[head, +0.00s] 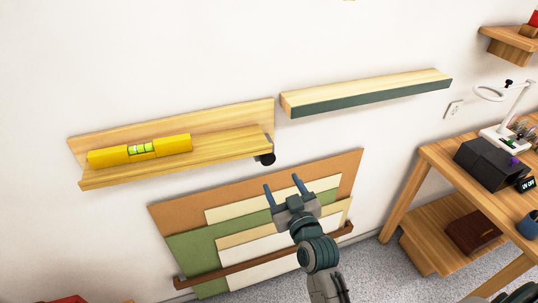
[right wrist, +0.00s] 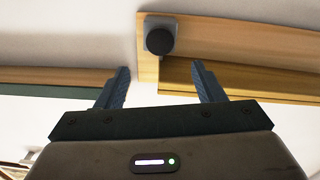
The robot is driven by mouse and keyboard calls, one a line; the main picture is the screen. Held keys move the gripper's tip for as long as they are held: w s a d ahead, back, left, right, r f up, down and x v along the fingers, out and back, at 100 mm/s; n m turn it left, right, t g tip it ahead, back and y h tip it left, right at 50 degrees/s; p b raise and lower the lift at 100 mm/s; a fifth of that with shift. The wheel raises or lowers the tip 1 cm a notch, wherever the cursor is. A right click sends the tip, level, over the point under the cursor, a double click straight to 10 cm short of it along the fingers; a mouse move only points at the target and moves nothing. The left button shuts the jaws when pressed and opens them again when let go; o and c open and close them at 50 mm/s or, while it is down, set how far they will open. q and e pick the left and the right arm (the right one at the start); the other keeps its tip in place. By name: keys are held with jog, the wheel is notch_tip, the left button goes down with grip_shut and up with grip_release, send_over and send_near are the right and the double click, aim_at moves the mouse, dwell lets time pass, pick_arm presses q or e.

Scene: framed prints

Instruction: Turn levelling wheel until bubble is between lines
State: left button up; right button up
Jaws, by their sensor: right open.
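A yellow spirit level (head: 140,150) lies on the left wooden shelf (head: 230,143). Its green vial shows in the head view, but the bubble is too small to place against the lines. The black levelling wheel (head: 266,159) sits under the shelf's right end. The wheel also shows in the right wrist view (right wrist: 175,39), beyond the fingertips. My right gripper (head: 283,184) is open and empty, below and a little right of the wheel, apart from it. It also shows in the right wrist view (right wrist: 160,80). My left gripper is in neither view.
A second shelf (head: 370,92) with a dark green front edge hangs to the right. A wooden desk (head: 440,165) with a black box (head: 490,163) stands at the right.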

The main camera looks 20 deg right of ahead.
aim_at(269, 160)
jog(key=w+p, duration=0.2)
jog(key=w, duration=0.6)
jog(key=shift+w+a+p, duration=0.1)
jog(key=shift+w+p, duration=0.25)
jog(key=shift+p, duration=0.05)
jog(key=shift+w+f, duration=0.1)
jog(key=shift+w, duration=0.6)
jog(key=shift+c, duration=0.4)
jog(key=c, duration=0.9)
